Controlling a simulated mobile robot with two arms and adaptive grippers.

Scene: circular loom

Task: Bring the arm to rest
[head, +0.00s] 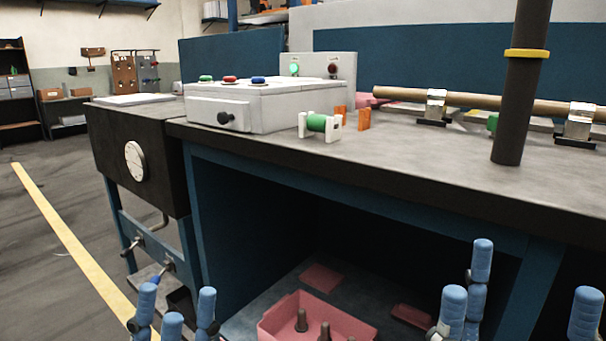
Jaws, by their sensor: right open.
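My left gripper (178,306) shows at the bottom left, with blue padded fingertips pointing up in front of the blue bench frame. Its fingertips stand close to each other with small gaps; its palm is cut off by the frame edge. I see nothing held in it. My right gripper (522,298) shows at the bottom right, its blue fingers spread wide apart. It is open and empty, below the front edge of the bench. Both grippers are lower than the bench top (420,155). The rest of both arms is out of view.
A pink bin (275,328) with dark pegs sits on the lower shelf between my grippers. A dark post (517,110) with a yellow ring rises at the right. A green spool (317,123) and a white control box (262,108) stand on the bench. Floor at left is clear.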

